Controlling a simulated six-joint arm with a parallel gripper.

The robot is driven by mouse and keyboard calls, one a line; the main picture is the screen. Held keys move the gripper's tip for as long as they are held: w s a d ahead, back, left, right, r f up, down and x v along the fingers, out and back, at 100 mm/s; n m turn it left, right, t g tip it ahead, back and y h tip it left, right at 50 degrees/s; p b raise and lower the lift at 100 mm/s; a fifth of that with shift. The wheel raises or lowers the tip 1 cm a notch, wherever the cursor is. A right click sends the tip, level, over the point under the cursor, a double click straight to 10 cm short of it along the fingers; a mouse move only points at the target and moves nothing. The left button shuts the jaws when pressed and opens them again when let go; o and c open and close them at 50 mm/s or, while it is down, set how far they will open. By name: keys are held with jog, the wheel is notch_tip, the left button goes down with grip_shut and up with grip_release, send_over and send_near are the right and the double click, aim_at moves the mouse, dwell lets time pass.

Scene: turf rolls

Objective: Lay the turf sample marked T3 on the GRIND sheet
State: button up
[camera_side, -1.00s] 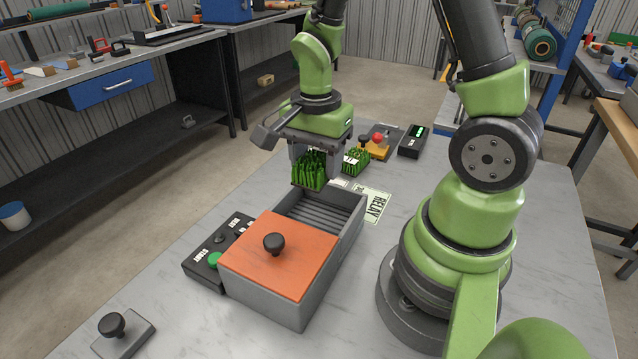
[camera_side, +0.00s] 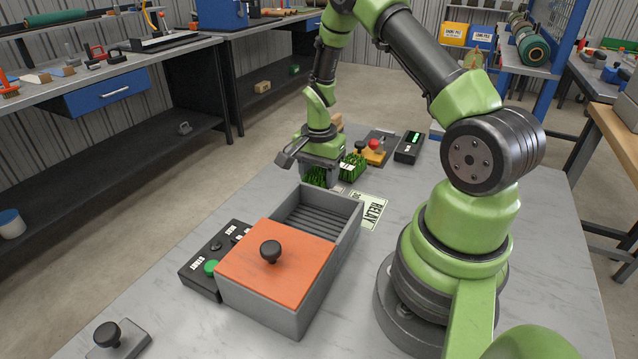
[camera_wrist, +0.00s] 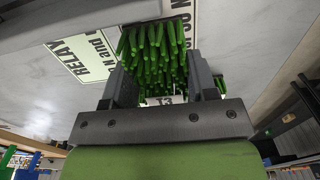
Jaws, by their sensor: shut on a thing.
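My gripper (camera_side: 319,178) is shut on a green turf sample (camera_side: 318,177), low over the table beyond the grey box. In the wrist view the turf (camera_wrist: 155,52) stands between the fingers, and a tag on it (camera_wrist: 164,100) reads T3. White paper with black print (camera_wrist: 183,12) shows behind the turf; its heading is hidden, so I cannot tell whether it is the GRIND sheet. I cannot tell whether the turf touches it. The RELAY sheet (camera_side: 371,211) lies to the right of the gripper, and also shows in the wrist view (camera_wrist: 82,62).
Another tagged turf piece (camera_side: 352,166) stands close behind the gripper on the right. The grey box (camera_side: 340,235) with an orange lid (camera_side: 277,262) stands nearer, beside a control panel (camera_side: 210,257). A red-knobbed device (camera_side: 373,148) and a black display box (camera_side: 409,147) stand farther back.

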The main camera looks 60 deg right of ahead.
aim_at(318, 172)
jog(key=shift+f, duration=1.25)
jog(key=o, duration=1)
jog(key=shift+f, duration=0.1)
jog(key=shift+o, duration=0.2)
notch_tip(318, 172, up, 12)
jog(key=shift+a+r, duration=0.1)
jog(key=shift+r, duration=0.15)
jog(key=s+a+r+n+t, duration=0.2)
jog(key=a+r+n, duration=0.2)
jog(key=a+r, duration=0.3)
jog(key=s+a+r+n+t, duration=0.2)
jog(key=s+a+r+n, duration=0.15)
jog(key=a+r, duration=0.35)
jog(key=s+a+r+n+t+y, duration=0.2)
jog(key=s+a+r+n+t, duration=0.1)
jog(key=s+a+r+n, duration=0.1)
jog(key=s+a+n, duration=0.1)
jog(key=s+n, duration=0.1)
jog(key=s, duration=0.1)
jog(key=shift+s, duration=0.35)
